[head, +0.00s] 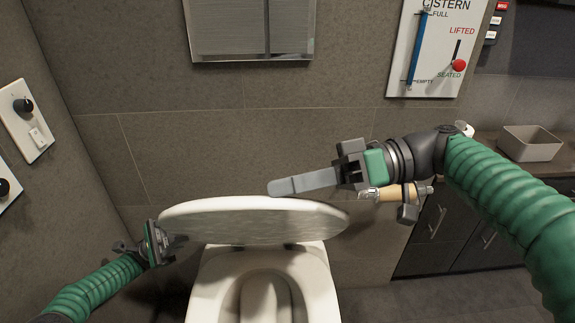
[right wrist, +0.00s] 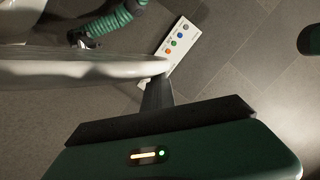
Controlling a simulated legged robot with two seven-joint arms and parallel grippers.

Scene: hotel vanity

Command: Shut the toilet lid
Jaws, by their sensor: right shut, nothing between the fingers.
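The white toilet lid (head: 255,222) is raised and tilted above the toilet (head: 210,285), and the bowl opening shows below it in the head view. The lid also shows as a pale edge in the right wrist view (right wrist: 75,70). My right gripper (head: 273,188) is shut and empty, with its fingers just above or behind the lid's top edge. In the right wrist view its finger (right wrist: 157,92) is close to the lid's edge; contact is unclear. My left gripper (head: 168,243) is beside the lid's left edge, its jaws too small to judge.
A cistern panel (head: 435,48) with a red knob hangs on the back wall. A tan roll on a holder (head: 382,194) is behind my right gripper. A panel with coloured buttons (right wrist: 180,42) shows in the wrist view.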

